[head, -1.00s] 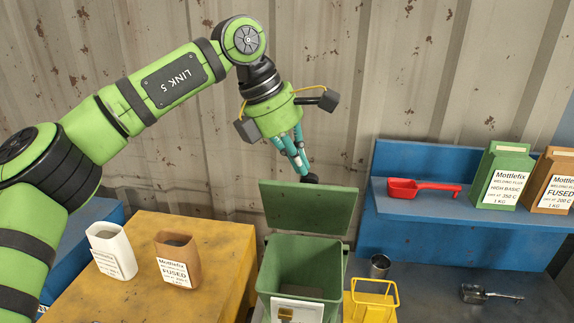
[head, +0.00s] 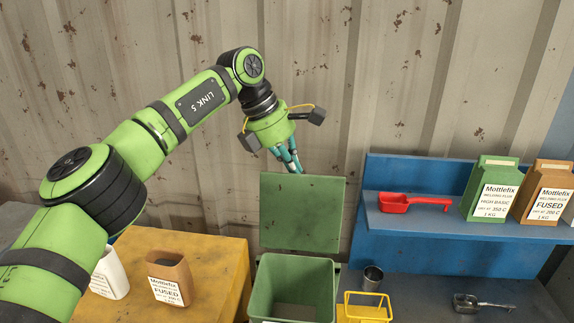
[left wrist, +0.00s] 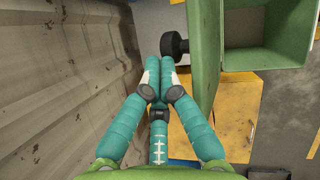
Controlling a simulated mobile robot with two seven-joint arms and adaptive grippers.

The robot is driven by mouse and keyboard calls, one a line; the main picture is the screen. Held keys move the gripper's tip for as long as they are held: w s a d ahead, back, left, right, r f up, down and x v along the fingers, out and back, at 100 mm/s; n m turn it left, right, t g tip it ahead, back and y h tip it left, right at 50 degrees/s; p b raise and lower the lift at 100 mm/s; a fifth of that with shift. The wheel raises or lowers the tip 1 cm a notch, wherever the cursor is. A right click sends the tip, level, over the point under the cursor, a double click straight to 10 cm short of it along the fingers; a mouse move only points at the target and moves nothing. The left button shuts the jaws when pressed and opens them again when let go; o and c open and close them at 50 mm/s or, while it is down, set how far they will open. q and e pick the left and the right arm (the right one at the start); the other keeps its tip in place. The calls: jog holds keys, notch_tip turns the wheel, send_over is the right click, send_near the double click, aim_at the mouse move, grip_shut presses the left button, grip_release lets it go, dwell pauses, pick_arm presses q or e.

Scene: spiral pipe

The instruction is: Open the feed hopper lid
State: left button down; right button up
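The feed hopper is a green square bin (head: 293,283) with its top open toward me in the head view. Its green lid (head: 301,215) stands raised, about upright, at the bin's back edge. In the left wrist view the lid (left wrist: 204,65) is seen edge-on, with a black knob (left wrist: 173,45) on its side. My left gripper (head: 291,168) is behind the lid's top edge, its tips partly hidden. In the left wrist view its teal fingers (left wrist: 160,70) are closed together with nothing between them, tips by the knob. My right gripper is out of view.
The corrugated wall (head: 330,80) is close behind the lid and left gripper. A yellow bench (head: 222,262) with white and brown containers is left. A yellow wire basket (head: 366,308), metal cup (head: 372,278), and blue shelf (head: 400,226) with a red scoop (head: 405,202) and flux boxes are right.

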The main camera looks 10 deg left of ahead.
aim_at(296, 184)
pick_arm(q)
jog(key=f, duration=0.1)
jog(key=s+f, duration=0.1)
jog(key=f+g, duration=0.1)
jog(key=shift+s+d+f+y, duration=0.2)
jog(key=shift+d+y, duration=0.1)
jog(key=shift+d, duration=0.1)
jog(key=c, duration=0.9)
grip_release()
jog(key=shift+s, duration=0.1)
jog(key=shift+w+d, duration=0.2)
jog(key=shift+d, duration=0.25)
jog(key=shift+w+a+r, duration=0.1)
jog(key=shift+a+r, duration=0.05)
jog(key=shift+r, duration=0.25)
jog(key=v, duration=1.2)
